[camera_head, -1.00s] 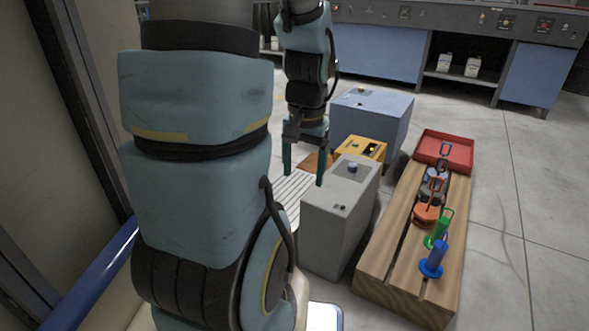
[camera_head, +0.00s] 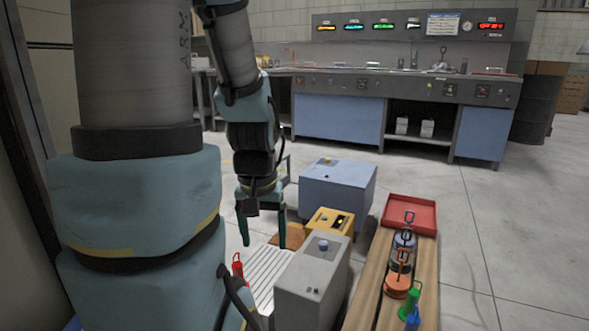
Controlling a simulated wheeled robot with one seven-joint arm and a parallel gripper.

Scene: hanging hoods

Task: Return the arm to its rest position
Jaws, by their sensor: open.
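My gripper (camera_head: 264,240) hangs at the end of my arm, left of the middle of the head view. Its two teal fingers point down and stand apart, with nothing between them. It is above and to the left of the grey box (camera_head: 312,285), near the white slatted rack (camera_head: 268,272). My large teal and grey arm links fill the left side of the view.
A blue box (camera_head: 340,190) and a yellow box (camera_head: 331,220) stand behind the grey box. A wooden rack (camera_head: 372,290) holds several coloured hooked pieces, with a red tray (camera_head: 410,214) behind. A red piece (camera_head: 238,268) stands by the slatted rack. Open floor lies right.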

